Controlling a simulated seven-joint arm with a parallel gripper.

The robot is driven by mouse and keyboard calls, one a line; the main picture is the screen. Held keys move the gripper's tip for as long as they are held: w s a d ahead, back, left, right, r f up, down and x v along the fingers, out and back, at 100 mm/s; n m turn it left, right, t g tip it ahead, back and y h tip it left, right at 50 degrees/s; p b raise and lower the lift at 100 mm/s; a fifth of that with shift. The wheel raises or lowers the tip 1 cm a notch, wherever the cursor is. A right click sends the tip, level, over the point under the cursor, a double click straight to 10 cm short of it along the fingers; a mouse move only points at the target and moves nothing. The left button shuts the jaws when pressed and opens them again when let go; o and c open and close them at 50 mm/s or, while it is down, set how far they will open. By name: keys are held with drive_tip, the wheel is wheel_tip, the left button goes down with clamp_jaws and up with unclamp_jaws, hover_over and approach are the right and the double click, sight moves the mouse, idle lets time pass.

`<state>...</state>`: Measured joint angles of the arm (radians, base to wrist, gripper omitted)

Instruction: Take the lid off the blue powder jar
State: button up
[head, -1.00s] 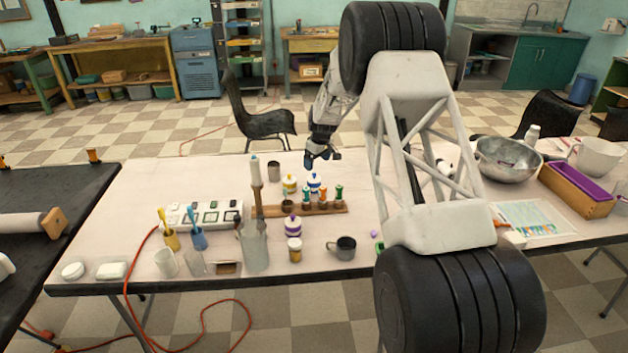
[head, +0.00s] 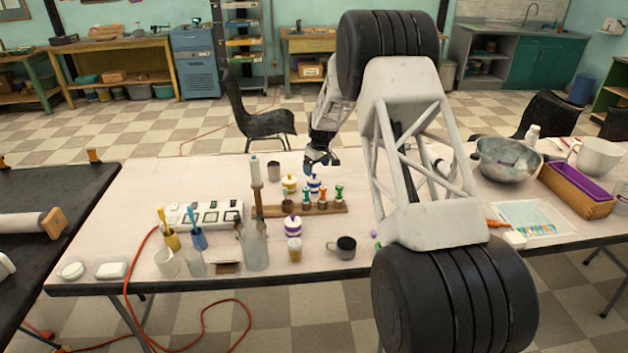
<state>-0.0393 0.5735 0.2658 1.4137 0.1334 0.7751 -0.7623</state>
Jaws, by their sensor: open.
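The blue powder jar (head: 315,188) is a small white jar with blue on it, standing among similar jars near the middle of the table. Its lid (head: 314,178) appears to be on it, though it is small in view. My gripper (head: 321,168) is open, above and just behind the blue jar, pointing down. I cannot tell whether its fingers touch the lid. A yellow jar (head: 290,184) stands just left of the blue one. A purple jar (head: 292,224) stands nearer the front.
A wooden rack (head: 270,211) with coloured-topped vials stands just in front of the blue jar. A metal cup (head: 274,169) is behind left, a dark mug (head: 345,247) at the front. A metal bowl (head: 507,158) is far right. Table behind the jars is clear.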

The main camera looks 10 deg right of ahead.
sight(315, 174)
drive_tip(key=shift+f, duration=0.1)
drive_tip(key=shift+w+a+f, duration=0.1)
drive_tip(key=shift+w+f, duration=0.05)
drive_tip(key=shift+f, duration=0.65)
drive_tip(key=shift+w+a+f, duration=0.1)
drive_tip(key=shift+w+f, duration=0.05)
drive_tip(key=shift+f, duration=0.7)
drive_tip(key=shift+w+a+f, duration=0.1)
drive_tip(key=shift+w+f, duration=0.05)
drive_tip(key=shift+f, duration=0.65)
drive_tip(key=c, duration=1)
